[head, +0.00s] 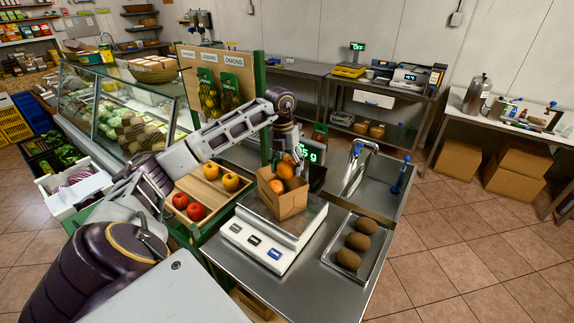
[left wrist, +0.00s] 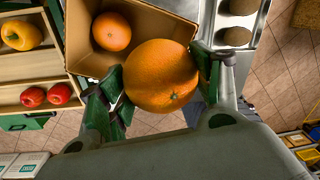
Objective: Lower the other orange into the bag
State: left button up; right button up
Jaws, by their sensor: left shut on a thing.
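My left gripper (head: 286,160) is shut on an orange (head: 285,169), held at the top of the open brown paper bag (head: 286,205). The bag stands upright on the weighing scale (head: 263,228). In the left wrist view the held orange (left wrist: 160,76) sits between the green-padded fingers of my left gripper (left wrist: 162,78). It overlaps the near edge of the bag (left wrist: 160,22) in that view. Another orange (left wrist: 111,31) lies inside the bag. How far the held orange is above the bag floor is hard to tell. My right gripper is not in view.
A metal tray with several brown fruits (head: 349,260) is to the right. A sink and tap (head: 358,158) stand behind. The steel counter in front is clear.

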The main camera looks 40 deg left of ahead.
pick_arm(q)
jog(key=shift+f+b, duration=0.8)
jog(key=shift+f, duration=0.65)
jog(key=shift+f+b, duration=0.35)
jog(key=shift+f, duration=0.3)
jog(key=o, duration=1.2)
jog(key=shift+r, duration=0.1)
jog(key=shift+s+a+r, duration=0.1)
jog(key=shift+a+r, duration=0.1)
jog(key=shift+r, duration=1.75)
jog(key=shift+s+a+r, duration=0.1)
jog(key=shift+a+r, duration=0.05)
jog(key=shift+r, duration=1.8)
jog(key=shift+a+r, duration=0.2)
jog(key=shift+r, duration=1.75)
